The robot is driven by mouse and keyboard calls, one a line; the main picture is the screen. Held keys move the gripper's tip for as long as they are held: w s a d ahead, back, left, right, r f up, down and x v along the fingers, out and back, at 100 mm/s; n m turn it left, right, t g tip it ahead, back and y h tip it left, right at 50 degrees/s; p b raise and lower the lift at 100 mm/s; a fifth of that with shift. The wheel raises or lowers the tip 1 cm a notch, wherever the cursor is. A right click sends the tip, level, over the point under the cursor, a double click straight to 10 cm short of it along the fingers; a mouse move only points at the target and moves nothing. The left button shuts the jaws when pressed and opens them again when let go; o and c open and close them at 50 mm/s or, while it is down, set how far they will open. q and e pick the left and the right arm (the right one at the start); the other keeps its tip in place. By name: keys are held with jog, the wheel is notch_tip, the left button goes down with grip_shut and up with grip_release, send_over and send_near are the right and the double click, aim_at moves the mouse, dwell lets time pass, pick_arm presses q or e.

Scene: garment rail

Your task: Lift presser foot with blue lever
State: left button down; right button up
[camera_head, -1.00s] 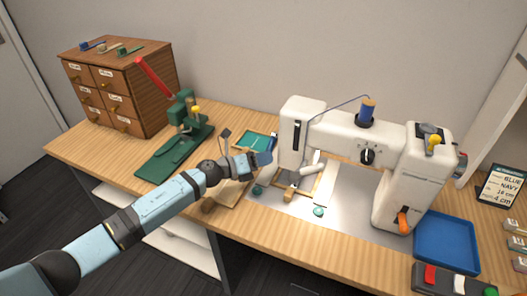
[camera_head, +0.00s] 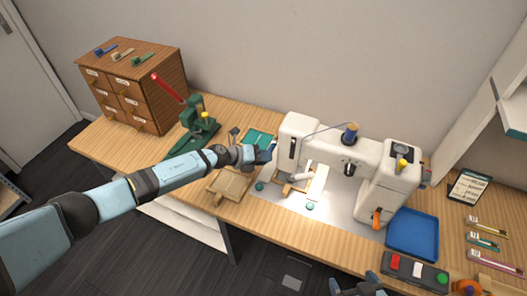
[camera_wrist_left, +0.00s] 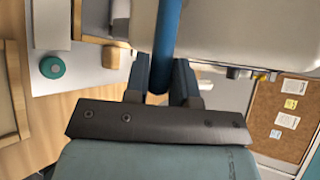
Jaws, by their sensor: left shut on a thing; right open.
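The white sewing machine (camera_head: 325,143) stands on the table in the head view. Its blue lever (camera_wrist_left: 166,35) runs down between the fingers of my left gripper (camera_wrist_left: 161,82) in the left wrist view. My left gripper (camera_head: 262,154) is shut on this lever at the left side of the machine head. The presser foot is too small and too covered to make out under the head. My right gripper (camera_head: 355,288) shows partly at the bottom edge of the head view, open and away from the machine.
A blue tray (camera_head: 413,233) and a dark box with coloured buttons (camera_head: 418,269) lie at the right. A green press with a red handle (camera_head: 193,122) and a wooden drawer cabinet (camera_head: 135,84) stand at the left. A small wooden frame (camera_head: 229,184) lies in front of my left gripper.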

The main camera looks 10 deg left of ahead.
pick_arm(q)
jog(key=shift+r+p, duration=0.2)
jog(key=shift+p, duration=0.1)
jog(key=c, duration=1)
grip_release()
jog(key=v, duration=1.3)
jog(key=shift+s+a+r+b, duration=0.1)
jog(key=shift+a+r+b, duration=0.1)
jog(key=shift+a+b, duration=0.15)
